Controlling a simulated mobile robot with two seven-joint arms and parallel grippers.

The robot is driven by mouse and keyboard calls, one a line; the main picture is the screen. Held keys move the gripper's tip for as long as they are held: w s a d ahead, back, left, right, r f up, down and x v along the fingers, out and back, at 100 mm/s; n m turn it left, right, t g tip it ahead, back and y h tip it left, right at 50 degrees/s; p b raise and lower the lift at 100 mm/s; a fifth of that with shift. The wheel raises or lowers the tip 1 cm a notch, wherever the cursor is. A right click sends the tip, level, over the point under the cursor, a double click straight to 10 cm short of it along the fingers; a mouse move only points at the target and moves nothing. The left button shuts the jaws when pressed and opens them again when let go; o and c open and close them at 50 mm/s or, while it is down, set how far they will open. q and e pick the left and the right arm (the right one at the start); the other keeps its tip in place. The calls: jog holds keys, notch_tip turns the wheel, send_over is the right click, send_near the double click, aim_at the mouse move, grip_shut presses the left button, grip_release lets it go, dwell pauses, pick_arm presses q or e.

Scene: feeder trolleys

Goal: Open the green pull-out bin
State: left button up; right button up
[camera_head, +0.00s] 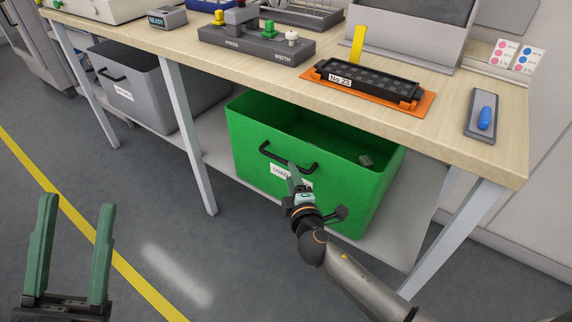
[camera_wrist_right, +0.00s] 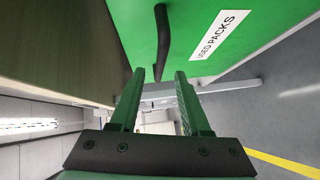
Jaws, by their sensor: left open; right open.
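The green pull-out bin (camera_head: 340,180) sits on the low shelf under the workbench, with part of its open top showing below the bench edge. A black bar handle (camera_head: 284,160) is on its front, above a white label that reads USED PACKS in the right wrist view (camera_wrist_right: 217,35). My right gripper (camera_head: 293,172) is open at the handle's right part. In the right wrist view the handle (camera_wrist_right: 162,35) runs toward the gap between the open fingers (camera_wrist_right: 160,74); I cannot tell whether it lies between them. My left gripper (camera_head: 77,205) is open and empty, well away at the lower left.
A grey bin (camera_head: 150,98) with a black handle stands on the same shelf to the left. Bench legs (camera_head: 188,135) flank the green bin. The bench top (camera_head: 440,135) carries an orange tray (camera_head: 425,104) and a button box (camera_head: 256,45). Floor in front is clear.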

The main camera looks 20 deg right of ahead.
aim_at(287, 162)
jog(key=w, duration=0.2)
jog(key=w+b, duration=0.1)
jog(key=w, duration=0.1)
jog(key=w+f, duration=0.1)
jog(key=w, duration=0.1)
jog(key=shift+w+d, duration=0.3)
jog(key=shift+c, duration=0.4)
grip_shut()
dwell(0.7)
